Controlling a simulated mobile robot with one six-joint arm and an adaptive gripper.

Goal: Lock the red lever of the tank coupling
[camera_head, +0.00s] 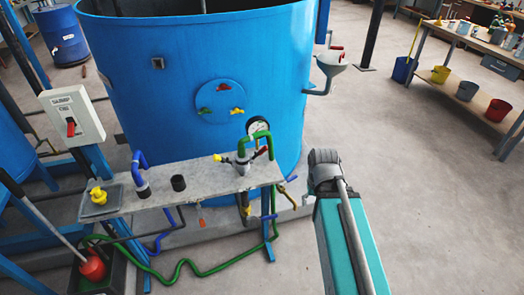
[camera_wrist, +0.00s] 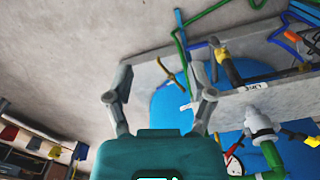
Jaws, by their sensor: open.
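The pipe coupling (camera_head: 243,162) stands upright on the grey bench in front of the blue tank, below a green pipe and gauge. Its red lever (camera_head: 263,150) is on the right side and a yellow lever (camera_head: 219,158) sticks out left. The wrist view shows the coupling (camera_wrist: 260,127) inverted at lower right, with the red lever (camera_wrist: 240,142) small beside the gauge. My gripper (camera_wrist: 161,68) is open and empty, apart from the coupling. A brass valve handle (camera_wrist: 172,74) appears between its fingertips; contact cannot be told.
The blue tank (camera_head: 150,55) rises behind the bench (camera_head: 205,187); its round plate has small coloured handles. A green hose (camera_head: 215,278) lies below. Floor (camera_head: 430,200) is clear at right.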

